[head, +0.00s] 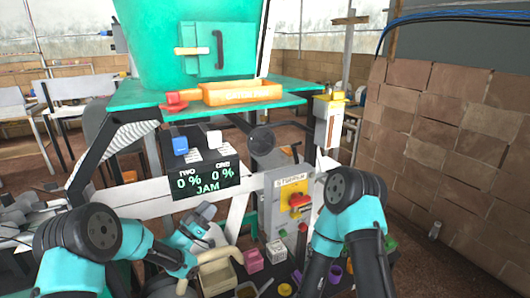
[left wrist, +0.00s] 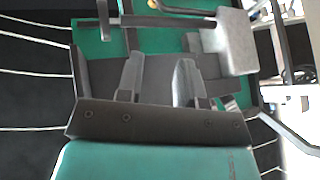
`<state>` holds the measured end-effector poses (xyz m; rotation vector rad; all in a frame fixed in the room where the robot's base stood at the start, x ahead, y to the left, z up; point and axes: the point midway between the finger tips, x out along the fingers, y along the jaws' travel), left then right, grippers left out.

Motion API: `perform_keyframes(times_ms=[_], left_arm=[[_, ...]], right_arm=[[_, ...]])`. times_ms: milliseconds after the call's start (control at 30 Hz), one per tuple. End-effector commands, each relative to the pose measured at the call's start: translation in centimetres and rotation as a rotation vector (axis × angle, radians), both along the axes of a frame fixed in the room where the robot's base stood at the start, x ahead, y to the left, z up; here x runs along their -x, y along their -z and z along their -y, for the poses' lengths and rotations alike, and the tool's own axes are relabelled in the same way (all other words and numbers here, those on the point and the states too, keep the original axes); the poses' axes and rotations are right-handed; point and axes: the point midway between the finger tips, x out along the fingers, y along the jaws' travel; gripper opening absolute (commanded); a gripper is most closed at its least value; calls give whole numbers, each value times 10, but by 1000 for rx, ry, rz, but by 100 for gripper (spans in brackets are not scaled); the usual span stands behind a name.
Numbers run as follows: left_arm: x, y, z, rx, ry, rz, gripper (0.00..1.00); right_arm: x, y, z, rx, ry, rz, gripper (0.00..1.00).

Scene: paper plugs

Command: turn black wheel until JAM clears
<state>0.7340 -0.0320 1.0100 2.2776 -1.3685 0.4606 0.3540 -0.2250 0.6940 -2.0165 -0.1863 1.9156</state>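A dark round wheel-like knob (head: 262,140) sits below the green shelf of the machine, right of the display; I take it to be the black wheel. The display (head: 206,182) reads 0 % twice, with JAM below. My left gripper (head: 193,232) is low in front of the machine, below the display and apart from the wheel. In the left wrist view its two grey fingers (left wrist: 158,82) stand apart with nothing clearly held between them. My right arm comes in at the lower right; its gripper is out of view.
A control panel (head: 290,205) with a red button on yellow stands right of the display. Small bins (head: 253,261) and cups crowd the lower front. A brick wall (head: 440,150) closes off the right.

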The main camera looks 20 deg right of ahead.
Motion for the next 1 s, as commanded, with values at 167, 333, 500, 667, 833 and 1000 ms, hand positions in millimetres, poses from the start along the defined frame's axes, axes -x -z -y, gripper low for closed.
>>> perform_keyframes(times_ms=[167, 333, 500, 667, 833, 1000], left_arm=[[16, -63, 37, 148, 185, 215, 34], [23, -78, 45, 190, 242, 270, 34], [23, -78, 44, 189, 241, 269, 34], [23, -79, 45, 188, 241, 268, 34], [22, -87, 53, 188, 241, 270, 34], [19, -103, 69, 188, 241, 271, 34]], right_arm=[[0, 0, 0, 0, 0, 0, 0], [0, 0, 0, 0, 0, 0, 0], [0, 0, 0, 0, 0, 0, 0], [0, 0, 0, 0, 0, 0, 0], [0, 0, 0, 0, 0, 0, 0], [0, 0, 0, 0, 0, 0, 0]])
